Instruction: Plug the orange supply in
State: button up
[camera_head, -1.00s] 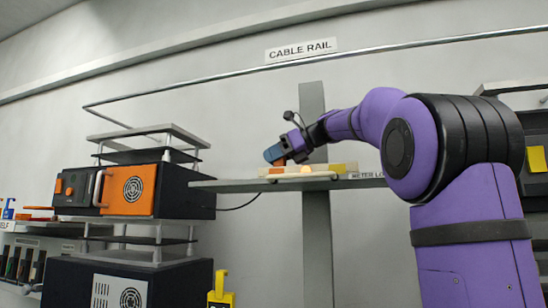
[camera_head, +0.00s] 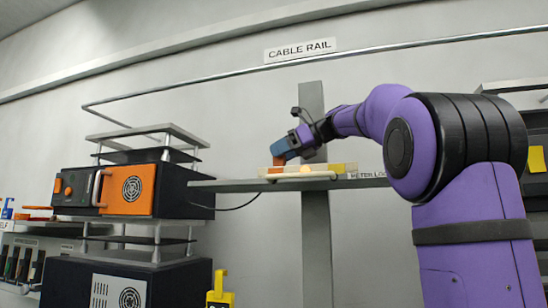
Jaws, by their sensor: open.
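The orange supply (camera_head: 127,190) is a dark box with an orange front, a vent and a pale handle, standing on a rack at the left. A thin black cable (camera_head: 240,206) runs from its right side toward the shelf and goes out of sight there. My gripper (camera_head: 281,156), with blue fingers, points down and left just above a pale strip (camera_head: 325,170) on the grey shelf. It is open. A small orange piece (camera_head: 279,160) shows at its fingertips; I cannot tell whether it is the plug or touches the fingers.
The grey shelf (camera_head: 235,186) reads "METER LO…", partly hidden by my arm. A grey post (camera_head: 317,240) stands below it. A metal cable rail (camera_head: 220,78) runs above. A yellow object (camera_head: 220,292) stands lower left, and the left shelf holds small items.

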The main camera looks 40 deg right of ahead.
jog(key=v, duration=0.9)
jog(key=shift+s+d+r, duration=0.1)
jog(key=shift+s, duration=0.05)
